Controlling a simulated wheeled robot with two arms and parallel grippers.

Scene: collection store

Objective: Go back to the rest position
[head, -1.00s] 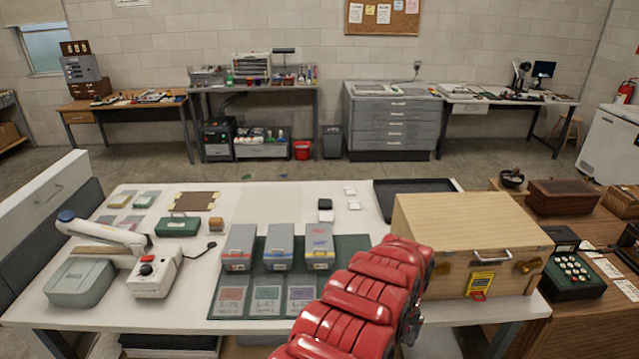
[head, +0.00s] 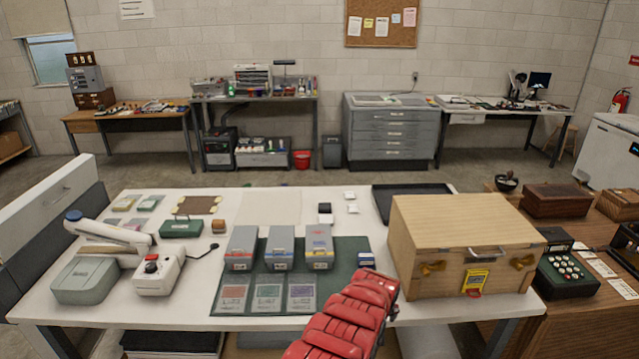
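A red, segmented arm of mine (head: 345,315) reaches up from the bottom edge, right of centre. Its upper end lies over the front of the white table (head: 180,306), left of the wooden chest (head: 468,235). I cannot be sure which of my arms it is. No gripper fingers can be made out at its end, and no other arm or gripper shows. The chest is closed, with brass latches, a front handle and a yellow tag (head: 475,281).
Three grey boxes (head: 281,248) stand on a green mat (head: 345,252) with several labelled cards in front. A small blue-and-white box (head: 366,260) is beside the arm. A white device with a red knob (head: 157,273) and a grey-green case (head: 84,281) are at left.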

